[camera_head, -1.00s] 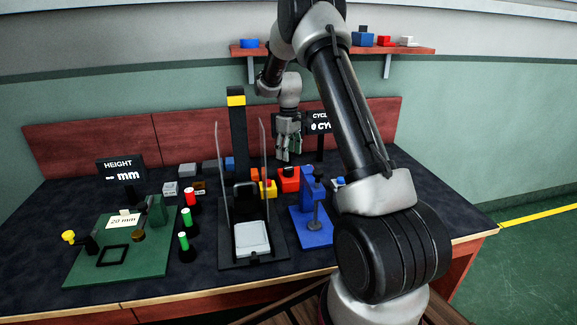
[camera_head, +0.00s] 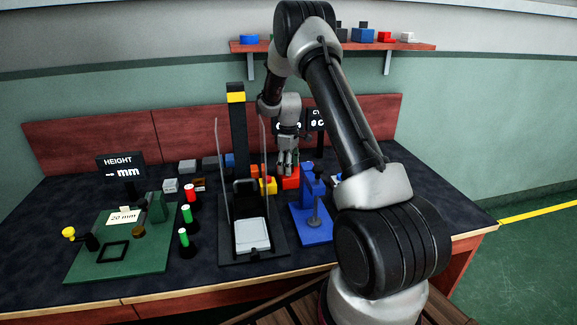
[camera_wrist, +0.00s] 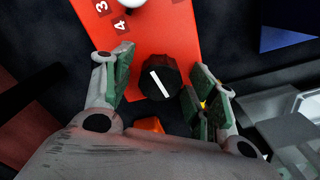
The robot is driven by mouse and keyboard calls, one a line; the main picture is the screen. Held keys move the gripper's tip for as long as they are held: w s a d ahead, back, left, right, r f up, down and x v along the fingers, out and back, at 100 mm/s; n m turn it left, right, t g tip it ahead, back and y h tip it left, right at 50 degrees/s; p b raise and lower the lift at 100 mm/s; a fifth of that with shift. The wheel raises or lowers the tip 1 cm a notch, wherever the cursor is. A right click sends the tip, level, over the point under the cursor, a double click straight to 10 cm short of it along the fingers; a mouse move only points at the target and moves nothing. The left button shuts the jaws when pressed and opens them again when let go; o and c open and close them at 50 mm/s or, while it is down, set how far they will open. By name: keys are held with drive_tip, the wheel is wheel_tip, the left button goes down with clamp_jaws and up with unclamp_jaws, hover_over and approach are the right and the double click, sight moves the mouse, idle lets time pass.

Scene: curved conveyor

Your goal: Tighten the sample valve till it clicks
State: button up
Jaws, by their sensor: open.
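A black round knob (camera_wrist: 158,82) with a white pointer line stands on an orange-red box (camera_wrist: 175,30). I cannot tell for sure whether this knob is the sample valve. My gripper (camera_wrist: 162,92) is open, with one green-padded finger on each side of the knob. I cannot tell whether the pads touch it. In the head view my gripper (camera_head: 288,170) is low over the red box (camera_head: 291,184) at the back of the bench; the knob is hidden there.
The numbers 3 and 4 and a white round part (camera_wrist: 130,3) are on the box. A blue stand (camera_head: 312,205) is close in front on the right. A tall clear-sided rig (camera_head: 253,260) stands to the left. Yellow (camera_head: 268,186) and orange blocks sit beside the box.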

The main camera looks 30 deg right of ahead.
drive_tip(key=c, duration=1)
drive_tip(key=m, duration=0.4)
drive_tip(key=shift+c, duration=0.2)
drive_tip(key=o, duration=1)
drive_tip(key=shift+o, duration=0.2)
wheel_tip(320, 180, up, 12)
